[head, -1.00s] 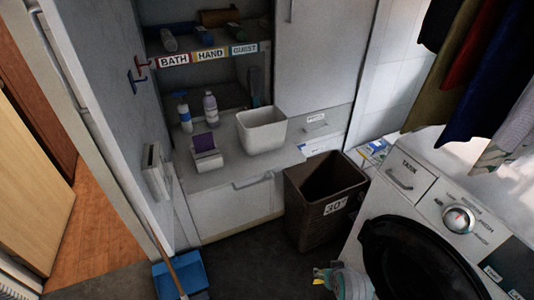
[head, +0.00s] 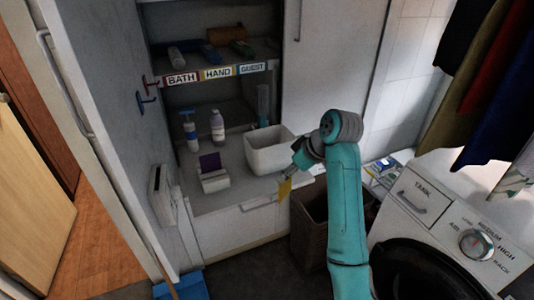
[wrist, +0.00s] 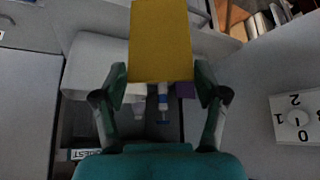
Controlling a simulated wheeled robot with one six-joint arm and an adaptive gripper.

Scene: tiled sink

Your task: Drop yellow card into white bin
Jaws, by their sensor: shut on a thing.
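The yellow card (head: 285,188) is held by my gripper (head: 291,174), shut on it, and hangs in front of the white bin (head: 265,158) in the head view. In the wrist view the card (wrist: 160,42) sticks out past the two fingertips (wrist: 160,82). The white bin stands upright on the cabinet's lower shelf; its rim is open at the top, and my wrist is close to its right front. In the wrist view the bin (wrist: 90,70) shows left of the card, partly hidden by a finger. I cannot tell the gap between card and bin.
Left of the bin stand a white box with a purple card (head: 213,178), a blue-and-white bottle (head: 191,132) and a pale bottle (head: 217,127). A labelled shelf (head: 216,74) is above. A brown hamper (head: 308,235) and washing machine (head: 455,225) stand below right.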

